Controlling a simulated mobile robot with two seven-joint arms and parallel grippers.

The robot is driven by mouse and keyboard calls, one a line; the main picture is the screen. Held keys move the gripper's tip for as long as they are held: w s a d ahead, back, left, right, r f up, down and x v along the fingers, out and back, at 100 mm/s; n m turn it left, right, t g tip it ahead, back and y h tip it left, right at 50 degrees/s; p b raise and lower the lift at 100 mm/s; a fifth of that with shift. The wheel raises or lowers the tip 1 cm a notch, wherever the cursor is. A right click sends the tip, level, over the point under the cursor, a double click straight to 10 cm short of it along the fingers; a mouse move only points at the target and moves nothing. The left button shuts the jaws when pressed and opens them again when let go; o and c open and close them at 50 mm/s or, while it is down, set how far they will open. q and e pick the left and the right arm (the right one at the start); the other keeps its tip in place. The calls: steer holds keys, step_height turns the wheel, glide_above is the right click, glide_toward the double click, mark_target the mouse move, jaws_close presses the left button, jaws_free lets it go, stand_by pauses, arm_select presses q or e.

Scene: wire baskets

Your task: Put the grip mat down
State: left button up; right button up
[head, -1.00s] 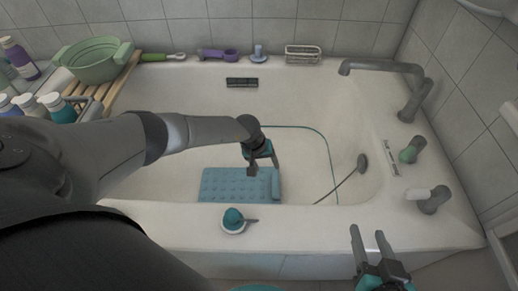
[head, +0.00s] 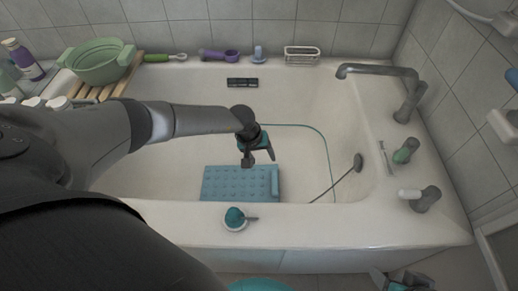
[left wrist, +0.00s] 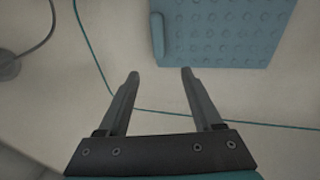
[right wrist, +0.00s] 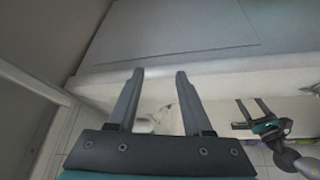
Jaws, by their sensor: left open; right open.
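The blue grip mat (head: 235,184) lies flat on the bathtub floor, with a rolled or raised edge at its right end. The mat also shows at the top of the left wrist view (left wrist: 225,32). My left gripper (head: 258,162) is open and empty just above and beyond the mat's far right corner, apart from it. In the left wrist view its fingers (left wrist: 160,74) have only tub floor between them. My right gripper (head: 402,281) is open and empty at the bottom edge of the head view, outside the tub; its spread fingers (right wrist: 158,74) show in the right wrist view.
The white bathtub (head: 330,222) has a teal-and-white item (head: 235,217) on its near rim. A tap (head: 380,72) stands at right. A green basin (head: 97,60) and bottles sit at left.

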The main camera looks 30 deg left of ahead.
arm_select(q)
steer(key=shift+p+v, duration=0.95)
steer(key=shift+v, duration=0.8)
arm_select(e)
steer(key=shift+s+d+f+g, duration=0.1)
steer(key=shift+d+f+g, duration=0.2)
steer(key=shift+f, duration=0.6)
steer(key=shift+s+d+f+g, duration=0.1)
steer(key=shift+f+g, duration=0.3)
steer(key=shift+f, duration=0.5)
